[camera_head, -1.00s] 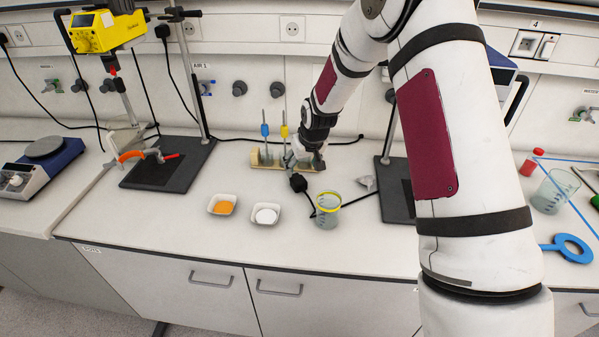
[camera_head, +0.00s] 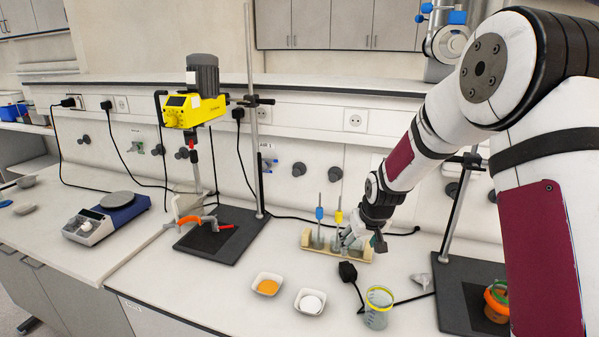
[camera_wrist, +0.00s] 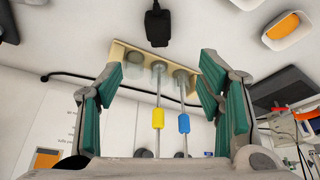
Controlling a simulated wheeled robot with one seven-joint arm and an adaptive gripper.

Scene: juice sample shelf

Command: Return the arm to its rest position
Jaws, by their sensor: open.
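My arm reaches in from the right in the head view. My gripper (camera_head: 357,243) is at a small wooden rack (camera_head: 310,240) on the bench. In the wrist view my gripper (camera_wrist: 170,105) has its two green-padded fingers wide apart, with nothing clamped between them. The rack (camera_wrist: 122,52) shows beyond the fingers with clear vessels in it. Two thin rods stand there, one with a blue grip (camera_head: 319,213) and one with a yellow grip (camera_head: 339,216). In the wrist view the yellow grip (camera_wrist: 158,118) and blue grip (camera_wrist: 184,123) appear between the fingers. Whether a finger touches the rack cannot be told.
A dish of orange powder (camera_head: 268,284), a dish of white powder (camera_head: 310,302) and a beaker (camera_head: 377,308) stand in front. A black plug (camera_head: 348,271) lies near the rack. Stands (camera_head: 222,236) rise left and right (camera_head: 465,290). A hotplate (camera_head: 106,217) is far left.

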